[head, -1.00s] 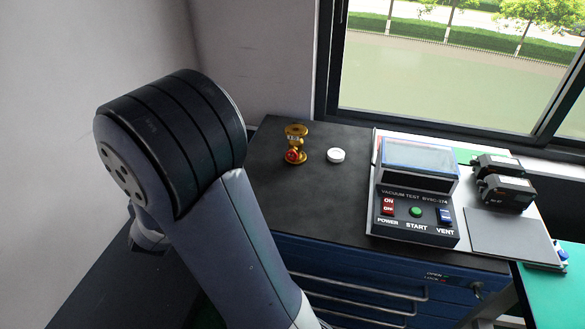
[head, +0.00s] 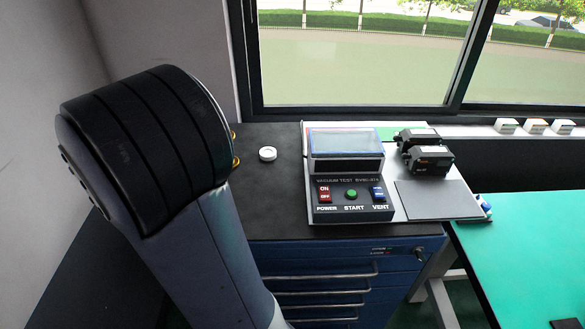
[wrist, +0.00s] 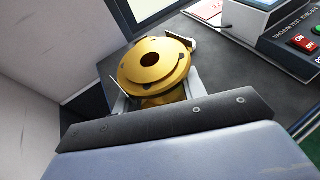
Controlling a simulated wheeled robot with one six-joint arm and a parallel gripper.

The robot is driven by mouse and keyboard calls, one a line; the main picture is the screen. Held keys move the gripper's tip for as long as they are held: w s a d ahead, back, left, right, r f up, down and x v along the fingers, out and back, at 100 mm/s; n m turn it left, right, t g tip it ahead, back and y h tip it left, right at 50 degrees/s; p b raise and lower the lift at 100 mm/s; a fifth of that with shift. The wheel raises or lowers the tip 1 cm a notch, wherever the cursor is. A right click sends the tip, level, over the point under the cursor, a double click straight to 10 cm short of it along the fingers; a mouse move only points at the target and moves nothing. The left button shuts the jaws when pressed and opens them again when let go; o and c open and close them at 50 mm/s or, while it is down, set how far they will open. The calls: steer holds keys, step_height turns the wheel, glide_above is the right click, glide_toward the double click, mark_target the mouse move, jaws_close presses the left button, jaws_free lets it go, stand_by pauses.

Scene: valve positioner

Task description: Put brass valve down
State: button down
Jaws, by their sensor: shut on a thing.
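In the wrist view, my gripper (wrist: 156,74) is shut on the brass valve (wrist: 155,62). Its round gold flange with a centre hole faces the camera, and the fingers are on either side of it. The rest of this valve is hidden below the flange, so I cannot tell whether it touches the dark bench top (head: 275,195).
Bare bench lies in front of the cap.

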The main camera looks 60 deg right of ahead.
steer(key=s+d+m+g, duration=0.2)
steer(key=s+m+g, duration=0.1)
steer(key=s, duration=0.2)
steer(key=shift+w+f, duration=0.1)
steer(key=shift+f, duration=4.5)
steer(key=shift+f, duration=0.1)
steer(key=c, duration=0.9)
jaws_free()
steer(key=shift+f, duration=0.1)
steer(key=shift+o, duration=0.2)
steer(key=shift+r, duration=0.25)
steer(key=b+v, duration=0.1)
steer(key=v, duration=1.1)
steer(key=shift+b, duration=0.3)
